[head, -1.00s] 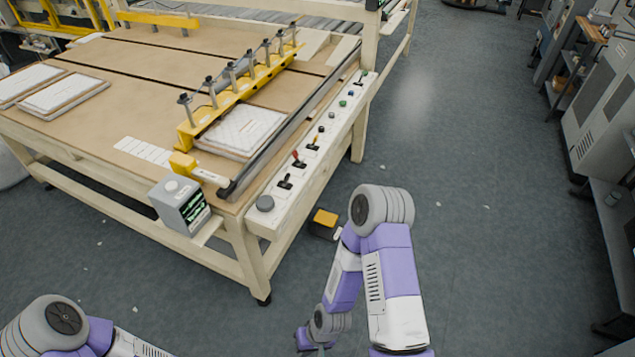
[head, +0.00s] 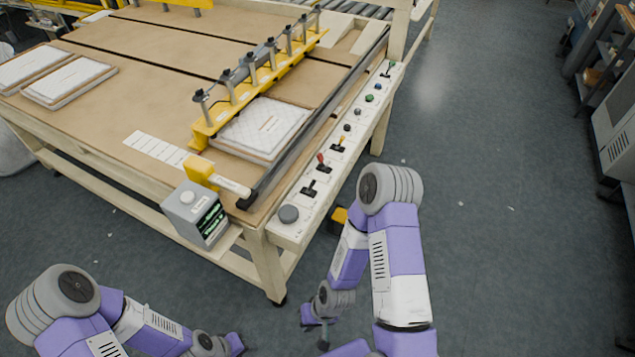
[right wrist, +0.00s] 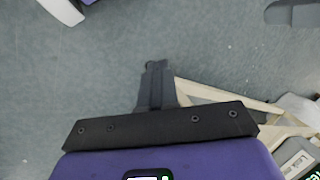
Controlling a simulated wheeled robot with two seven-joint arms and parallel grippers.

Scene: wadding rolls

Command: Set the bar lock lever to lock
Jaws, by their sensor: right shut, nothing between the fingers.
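The control strip (head: 297,203) on the table's near right edge carries several levers. Labels are too small to read, so I cannot tell which is the bar lock. My right gripper (head: 323,342) hangs low in front of the table, apart from the levers. The right wrist view shows its fingers (right wrist: 157,68) shut and empty above the floor. My left gripper (head: 236,344) is partly visible at the bottom; its jaws are unclear.
A yellow bar (head: 259,88) with several posts spans a white quilted pad (head: 262,128) on the table (head: 150,105). A grey display box (head: 196,214) juts from the near corner. A yellow-and-black box (head: 338,217) is on the floor.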

